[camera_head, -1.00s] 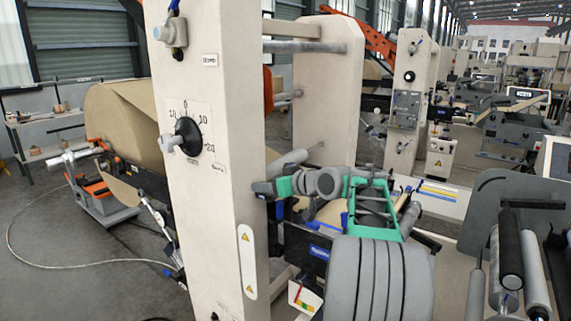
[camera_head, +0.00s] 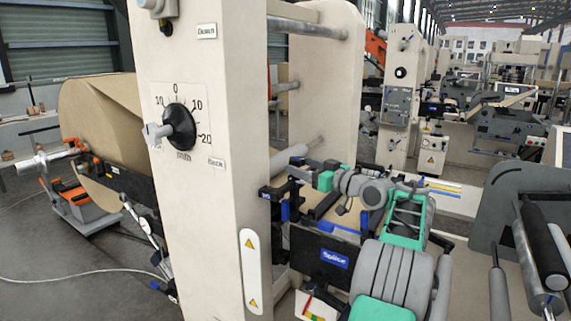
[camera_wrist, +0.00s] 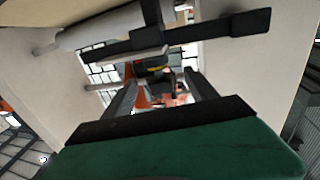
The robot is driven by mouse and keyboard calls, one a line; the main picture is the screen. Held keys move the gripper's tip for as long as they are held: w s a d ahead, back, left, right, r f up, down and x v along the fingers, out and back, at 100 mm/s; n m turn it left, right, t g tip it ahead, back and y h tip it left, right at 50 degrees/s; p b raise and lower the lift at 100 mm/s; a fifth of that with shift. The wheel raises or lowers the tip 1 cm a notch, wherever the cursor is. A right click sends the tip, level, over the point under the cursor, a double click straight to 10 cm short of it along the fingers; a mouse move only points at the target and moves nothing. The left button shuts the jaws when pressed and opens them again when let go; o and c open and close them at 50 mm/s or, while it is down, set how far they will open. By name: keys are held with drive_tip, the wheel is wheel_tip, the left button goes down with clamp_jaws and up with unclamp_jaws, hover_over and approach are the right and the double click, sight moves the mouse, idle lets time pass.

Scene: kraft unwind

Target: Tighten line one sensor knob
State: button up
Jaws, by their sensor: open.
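A black dial knob (camera_head: 180,127) with a pale grey lever at its left sits on a numbered scale on the cream post (camera_head: 222,150) in the head view. I cannot tell whether it is the sensor knob; no knob is plainly marked as one. My gripper (camera_head: 297,170), at the end of my grey and green arm, is to the right of the post and apart from the dial. In the wrist view my gripper (camera_wrist: 160,85) has its dark fingers apart with nothing held between them. The dial is not seen there.
A dark box labelled Splice (camera_head: 335,259) lies below my arm. A kraft paper roll (camera_head: 100,115) is behind the post at left. A dark bar (camera_wrist: 165,38) crosses the wrist view beyond my fingers. A cable lies on the open floor (camera_head: 60,235) at left.

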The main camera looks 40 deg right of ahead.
drive_tip(key=w+p, duration=0.1)
drive_tip(key=w, duration=0.5)
drive_tip(key=shift+w+a+p, duration=0.15)
drive_tip(key=shift+a+p, duration=0.2)
drive_tip(key=shift+c, duration=0.4)
drive_tip(key=c, duration=1.3)
drive_tip(key=shift+f+b, duration=0.1)
drive_tip(key=shift+b, duration=0.4)
